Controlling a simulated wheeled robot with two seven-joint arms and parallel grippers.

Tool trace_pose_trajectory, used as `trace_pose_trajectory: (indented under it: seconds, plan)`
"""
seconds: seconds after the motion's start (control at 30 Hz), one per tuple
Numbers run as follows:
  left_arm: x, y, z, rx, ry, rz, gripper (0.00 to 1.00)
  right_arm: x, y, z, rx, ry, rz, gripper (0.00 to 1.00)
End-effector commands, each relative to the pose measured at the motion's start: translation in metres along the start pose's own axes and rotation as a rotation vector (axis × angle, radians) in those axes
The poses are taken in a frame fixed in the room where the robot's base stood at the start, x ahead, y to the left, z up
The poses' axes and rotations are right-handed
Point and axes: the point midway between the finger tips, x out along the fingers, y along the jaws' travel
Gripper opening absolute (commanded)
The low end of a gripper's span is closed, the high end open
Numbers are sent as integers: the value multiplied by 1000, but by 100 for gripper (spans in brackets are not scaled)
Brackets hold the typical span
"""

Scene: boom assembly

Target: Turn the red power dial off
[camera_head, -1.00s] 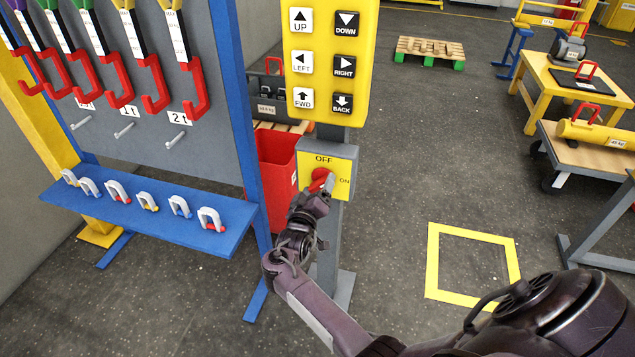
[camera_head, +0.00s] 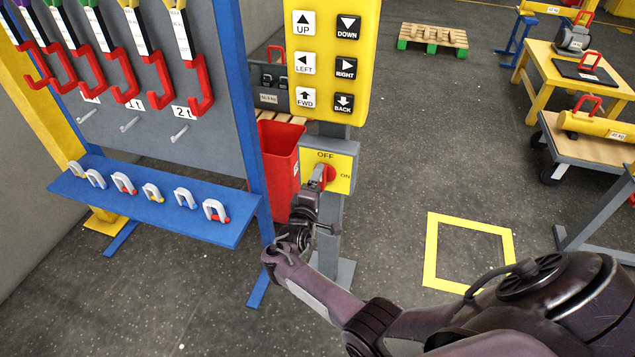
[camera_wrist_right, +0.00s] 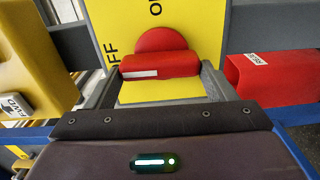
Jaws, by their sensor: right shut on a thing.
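The red power dial (camera_head: 329,174) sits on a yellow plate (camera_head: 341,182) marked OFF at the top and ON at the right, below the button panel. My right gripper (camera_head: 316,178) is at the dial and partly covers it. In the right wrist view its two fingers (camera_wrist_right: 160,88) stand at either end of the dial's red handle (camera_wrist_right: 160,65), shut on it. The white mark on the handle lies on the side of the OFF label, pointing toward it. My left gripper is not in view.
A yellow button panel (camera_head: 325,75) stands right above the dial. A blue shelf (camera_head: 150,205) with several shackles and a hook rack (camera_head: 110,60) are at the left. A red bin (camera_head: 280,165) is behind the post. A yellow floor square (camera_head: 430,250) lies at the right.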

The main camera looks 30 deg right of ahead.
Motion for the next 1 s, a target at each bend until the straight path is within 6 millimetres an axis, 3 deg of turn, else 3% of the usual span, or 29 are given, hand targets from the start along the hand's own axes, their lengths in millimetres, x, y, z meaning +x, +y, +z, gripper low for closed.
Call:
trace_pose_trajectory:
  seconds: [0.63, 0.67, 0.8, 1.0]
  plan:
    - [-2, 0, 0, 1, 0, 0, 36, 2, 1, 1, -50, -3, 3, 55]
    - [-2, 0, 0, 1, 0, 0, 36, 1, 1, 1, -50, -2, 3, 81]
    - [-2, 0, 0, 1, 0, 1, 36, 1, 1, 1, -49, -2, 2, 99]
    - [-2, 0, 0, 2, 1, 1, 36, 1, 0, 0, -47, -1, 1, 99]
